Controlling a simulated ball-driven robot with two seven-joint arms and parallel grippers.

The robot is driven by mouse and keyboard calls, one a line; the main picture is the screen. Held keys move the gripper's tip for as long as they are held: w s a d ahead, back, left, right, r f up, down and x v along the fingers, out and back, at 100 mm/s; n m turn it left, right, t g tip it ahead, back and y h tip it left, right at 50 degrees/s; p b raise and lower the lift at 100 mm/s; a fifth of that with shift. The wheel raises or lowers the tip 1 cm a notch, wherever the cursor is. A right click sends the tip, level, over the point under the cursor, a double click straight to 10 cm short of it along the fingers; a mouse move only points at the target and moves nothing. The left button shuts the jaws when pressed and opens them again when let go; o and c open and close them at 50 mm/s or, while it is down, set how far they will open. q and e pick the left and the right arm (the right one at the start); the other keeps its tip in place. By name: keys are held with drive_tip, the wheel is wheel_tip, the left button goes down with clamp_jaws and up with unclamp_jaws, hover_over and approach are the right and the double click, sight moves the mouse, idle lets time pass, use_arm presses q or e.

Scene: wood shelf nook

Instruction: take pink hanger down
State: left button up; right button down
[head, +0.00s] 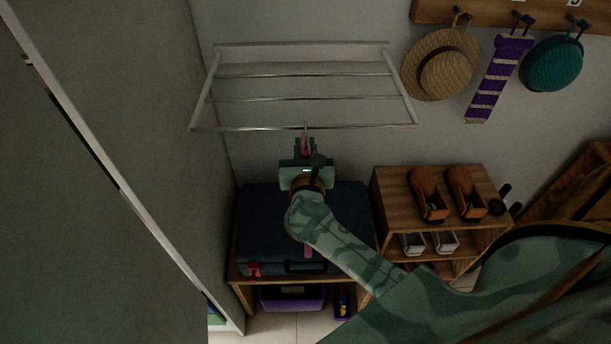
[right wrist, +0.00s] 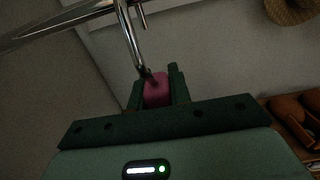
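The pink hanger (head: 306,145) is at the front rail of the wall rack, seen nearly edge-on in the head view. In the right wrist view its pink neck (right wrist: 156,91) sits between my right gripper's fingers (right wrist: 157,90), which appear to touch it on both sides. Its metal hook rises from the neck to the rail and curls at the top, still at the rail. My right gripper (head: 305,155) is just below the front rail in the head view. My gripper and arm hide most of the hanger's body. My left gripper is not in view.
The metal wall rack (head: 318,128) is above a dark blue suitcase (head: 345,205) on a wooden bench. A wooden shoe shelf (head: 395,183) stands to the right. A straw hat (head: 445,72), striped scarf (head: 498,78) and teal cap (head: 552,64) hang at upper right. A grey wall bounds the left.

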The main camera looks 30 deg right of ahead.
drive_tip(key=shift+r+p, duration=0.55)
drive_tip(key=shift+r, duration=1.05)
drive_tip(key=shift+s+a+r, duration=0.2)
drive_tip(key=shift+r, duration=0.05)
drive_tip(key=r+p+v, duration=0.2)
drive_tip(key=r+v, duration=0.1)
drive_tip(key=v, duration=1.4)
drive_tip(key=shift+s+r, duration=0.15)
drive_tip(key=shift+r, duration=0.05)
drive_tip(key=shift+a, duration=0.2)
